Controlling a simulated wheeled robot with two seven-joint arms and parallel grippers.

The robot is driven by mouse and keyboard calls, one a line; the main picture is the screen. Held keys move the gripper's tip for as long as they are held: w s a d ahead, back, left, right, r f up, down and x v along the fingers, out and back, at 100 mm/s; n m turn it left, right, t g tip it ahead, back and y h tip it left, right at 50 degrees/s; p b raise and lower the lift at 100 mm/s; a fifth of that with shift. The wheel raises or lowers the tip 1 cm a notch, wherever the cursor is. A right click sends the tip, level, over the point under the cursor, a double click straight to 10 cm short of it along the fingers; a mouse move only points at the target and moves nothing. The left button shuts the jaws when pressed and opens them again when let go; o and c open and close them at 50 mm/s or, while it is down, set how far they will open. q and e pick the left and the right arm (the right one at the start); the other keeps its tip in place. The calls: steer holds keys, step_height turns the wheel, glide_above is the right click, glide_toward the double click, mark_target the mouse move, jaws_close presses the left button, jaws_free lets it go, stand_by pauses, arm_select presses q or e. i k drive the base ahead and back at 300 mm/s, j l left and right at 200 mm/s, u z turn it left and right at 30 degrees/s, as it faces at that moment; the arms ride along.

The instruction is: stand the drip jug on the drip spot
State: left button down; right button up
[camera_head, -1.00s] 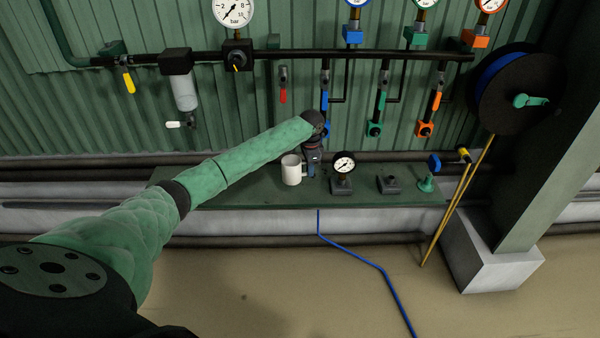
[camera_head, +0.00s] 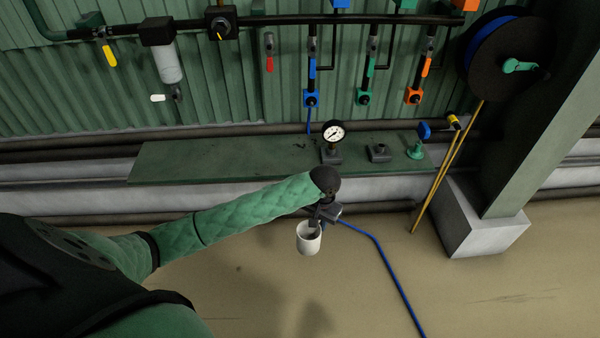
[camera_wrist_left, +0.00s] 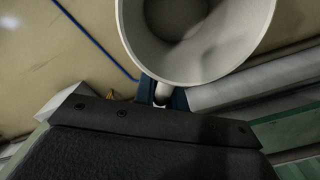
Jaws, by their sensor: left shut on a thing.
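The drip jug is a white, open-topped mug (camera_head: 308,241) held in the air in front of the green bench, with the floor behind it in the head view. My left gripper (camera_head: 318,214) is shut on its handle. The jug looks roughly upright. In the left wrist view I look into the empty-looking jug (camera_wrist_left: 232,62), and the fingers (camera_wrist_left: 160,98) meet at its handle. I cannot pick out a marked drip spot. A filter bowl (camera_head: 167,64) with a white-handled drain valve (camera_head: 159,98) hangs on the wall at the left. My right gripper is not in view.
The green bench top (camera_head: 215,158) is clear on its left half. A gauge on a block (camera_head: 333,143), a dark block (camera_head: 379,153) and a green fitting (camera_head: 415,150) stand on its right. A blue hose (camera_head: 385,262) lies on the floor. A pillar (camera_head: 545,120) stands right.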

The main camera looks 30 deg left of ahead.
mark_target(201, 154)
steer(key=i+u, duration=0.1)
steer(key=u, duration=1)
